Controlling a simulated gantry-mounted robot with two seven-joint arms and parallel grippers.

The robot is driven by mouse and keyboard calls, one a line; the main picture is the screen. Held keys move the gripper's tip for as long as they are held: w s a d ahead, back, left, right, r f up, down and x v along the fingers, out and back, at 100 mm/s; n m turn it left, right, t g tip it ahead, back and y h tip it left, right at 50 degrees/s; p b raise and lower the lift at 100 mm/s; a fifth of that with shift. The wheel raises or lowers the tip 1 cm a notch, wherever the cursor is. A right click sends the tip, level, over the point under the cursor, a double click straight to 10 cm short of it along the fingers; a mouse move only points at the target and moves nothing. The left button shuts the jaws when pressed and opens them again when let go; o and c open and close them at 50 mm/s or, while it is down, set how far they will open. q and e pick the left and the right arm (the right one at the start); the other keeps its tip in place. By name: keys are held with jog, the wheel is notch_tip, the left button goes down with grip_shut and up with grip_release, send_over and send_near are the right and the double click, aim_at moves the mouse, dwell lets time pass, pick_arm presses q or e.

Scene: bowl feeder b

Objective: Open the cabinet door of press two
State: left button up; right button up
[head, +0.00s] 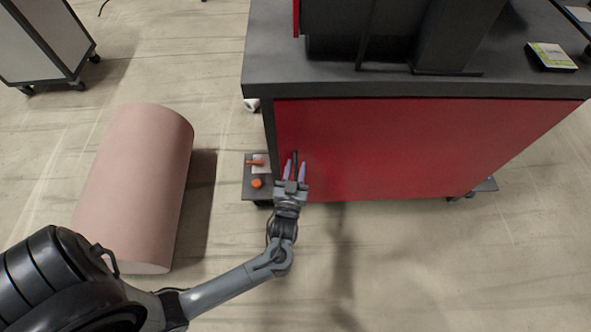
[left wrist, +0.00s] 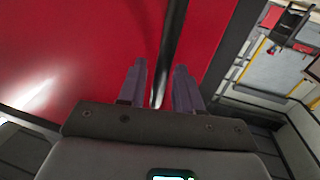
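The red cabinet door (head: 400,145) fills the front of a dark-topped press cabinet and looks shut. It also fills much of the left wrist view (left wrist: 80,50). A dark upright bar handle (head: 295,158) stands near the door's lower left edge. My left gripper (head: 295,168) is at the handle with its two fingers apart, one on each side of the bar. In the left wrist view the handle (left wrist: 173,45) runs between the fingertips (left wrist: 160,80), with small gaps visible beside it. My right gripper is not in view.
A large pink cylinder (head: 140,185) lies on the floor at left. A wheeled cart (head: 40,40) stands at the far left. The floor before the door is clear.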

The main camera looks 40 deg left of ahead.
pick_arm(q)
grip_shut()
dwell(0.3)
jog(key=shift+r, duration=0.15)
